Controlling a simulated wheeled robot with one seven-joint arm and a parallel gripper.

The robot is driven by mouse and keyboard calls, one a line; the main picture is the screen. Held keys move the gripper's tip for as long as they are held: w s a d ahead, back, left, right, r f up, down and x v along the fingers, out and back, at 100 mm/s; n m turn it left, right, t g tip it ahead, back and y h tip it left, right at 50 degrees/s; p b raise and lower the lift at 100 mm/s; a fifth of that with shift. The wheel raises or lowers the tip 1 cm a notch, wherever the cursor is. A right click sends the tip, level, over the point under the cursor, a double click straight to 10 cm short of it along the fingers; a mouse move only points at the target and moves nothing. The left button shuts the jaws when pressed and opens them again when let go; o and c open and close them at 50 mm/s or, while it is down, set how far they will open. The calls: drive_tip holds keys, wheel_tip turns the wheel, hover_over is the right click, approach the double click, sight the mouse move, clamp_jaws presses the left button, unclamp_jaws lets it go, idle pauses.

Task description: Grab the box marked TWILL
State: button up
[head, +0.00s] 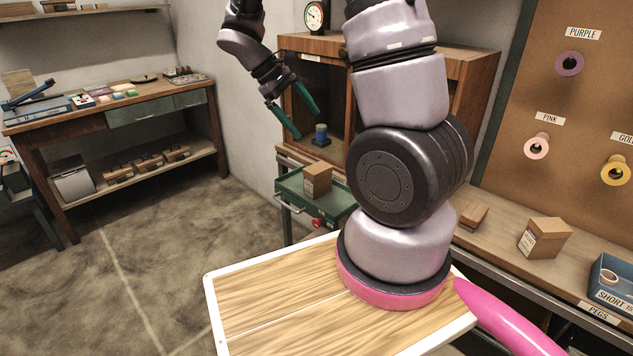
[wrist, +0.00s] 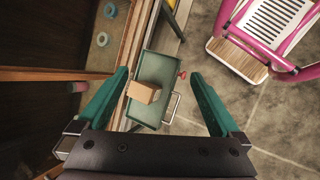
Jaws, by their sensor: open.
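No box's lettering is readable here, so I cannot tell which one is marked TWILL. A brown cardboard box (head: 317,180) sits in a green pulled-out tray (head: 334,205) in front of the wooden cabinet. The wrist view shows this box (wrist: 144,91) between and beyond my fingers. Another brown box (head: 543,238) with a pale label stands on the bench at right, and a smaller brown box (head: 473,215) lies left of it. My gripper (head: 308,126) is open and empty, in the air above the tray, with green fingers; the wrist view also shows it (wrist: 160,73).
The wooden cabinet (head: 468,75) stands behind my arm; a blue spool (head: 320,134) is in its opening. A blue bin (head: 612,283) is at the right bench end. A pegboard (head: 560,110) holds coloured rolls. The floor (head: 150,230) at left is clear.

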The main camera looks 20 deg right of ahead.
drive_tip(key=w+f+n+h, duration=0.5)
drive_tip(key=f+n+h, duration=0.1)
drive_tip(key=f, duration=0.6)
drive_tip(key=n+t+h, duration=0.5)
drive_tip(key=n+t, duration=0.3)
drive_tip(key=n, duration=0.2)
approach(309, 178)
drive_tip(key=d, duration=0.4)
drive_tip(key=x, duration=0.2)
drive_tip(key=w+x, duration=0.1)
drive_tip(key=x, duration=0.2)
drive_tip(key=shift+r, duration=0.15)
drive_tip(key=shift+w+f+x, duration=0.15)
drive_tip(key=shift+f+x, duration=0.05)
drive_tip(key=shift+x, duration=1.1)
drive_tip(key=shift+w+f+x, duration=0.15)
drive_tip(key=shift+f+x, duration=0.05)
drive_tip(key=shift+x, duration=1.15)
drive_tip(key=shift+a+r, duration=0.1)
drive_tip(key=c, duration=1.5)
